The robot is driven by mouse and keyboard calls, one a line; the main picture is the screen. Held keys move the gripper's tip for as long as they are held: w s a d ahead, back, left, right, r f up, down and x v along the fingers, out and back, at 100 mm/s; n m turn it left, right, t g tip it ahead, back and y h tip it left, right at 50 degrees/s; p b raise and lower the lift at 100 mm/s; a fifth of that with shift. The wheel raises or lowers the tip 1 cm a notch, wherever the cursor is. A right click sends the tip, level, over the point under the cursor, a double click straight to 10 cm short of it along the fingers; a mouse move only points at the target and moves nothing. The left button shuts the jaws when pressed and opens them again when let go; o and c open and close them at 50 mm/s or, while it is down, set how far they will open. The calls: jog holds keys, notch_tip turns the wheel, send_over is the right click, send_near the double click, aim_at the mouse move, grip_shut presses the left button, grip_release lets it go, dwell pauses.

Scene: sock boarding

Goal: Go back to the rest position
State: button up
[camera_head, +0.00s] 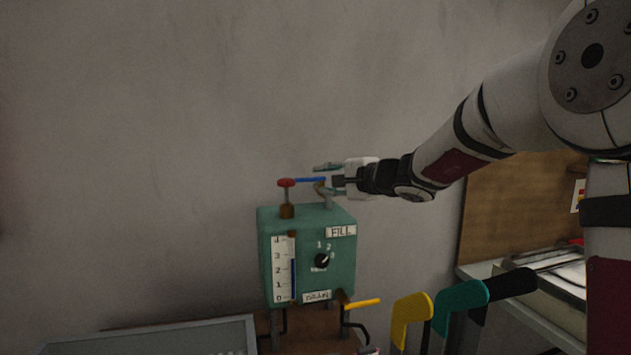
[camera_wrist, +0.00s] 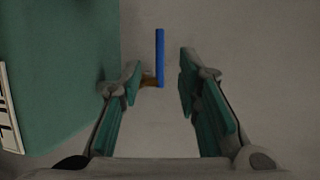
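My gripper (camera_head: 324,176) is near the top of a green box (camera_head: 342,272), beside a blue lever handle (camera_head: 308,180). In the wrist view my gripper (camera_wrist: 160,82) has its two green-padded fingers wide apart. The blue handle (camera_wrist: 160,52) shows upright between and beyond the fingertips, with a small brown part at its lower end. Nothing is seen clamped between the pads. The green box (camera_wrist: 62,85) fills the left of the wrist view. In the head view my arm reaches in from the upper right. Part of the blue handle's fitting is hidden by my gripper.
The box has a red valve knob (camera_head: 286,183), a level gauge (camera_head: 284,268), a black dial (camera_head: 322,261) and a yellow-handled lever (camera_head: 362,303). Yellow (camera_head: 411,312), green (camera_head: 461,298) and black (camera_head: 512,283) foot-shaped forms stand at the right. The wall area left of the box is clear.

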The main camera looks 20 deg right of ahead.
jog(key=shift+v, duration=0.75)
jog(key=s+a+n+g+y+p, duration=0.1)
jog(key=s+a+n+g+p, duration=0.4)
jog(key=s, duration=0.6)
jog(key=s+a+n+g, duration=0.2)
jog(key=s+a+n, duration=0.2)
jog(key=s+a, duration=0.5)
jog(key=s+d+f+n+g+h+p, duration=0.1)
jog(key=s+d+h+p, duration=0.1)
jog(key=s, duration=0.7)
jog(key=s+d+f+n+g+h+p, duration=0.1)
jog(key=s+d, duration=0.4)
jog(key=s, duration=0.5)
jog(key=s+d+f+n+g+h+p, duration=0.1)
jog(key=s+d+f+n+h+p, duration=0.1)
jog(key=s, duration=0.7)
jog(key=shift+s+d+f+n+g+h+p, duration=0.3)
jog(key=shift+d+n+h+p, duration=0.3)
jog(key=shift+h, duration=0.4)
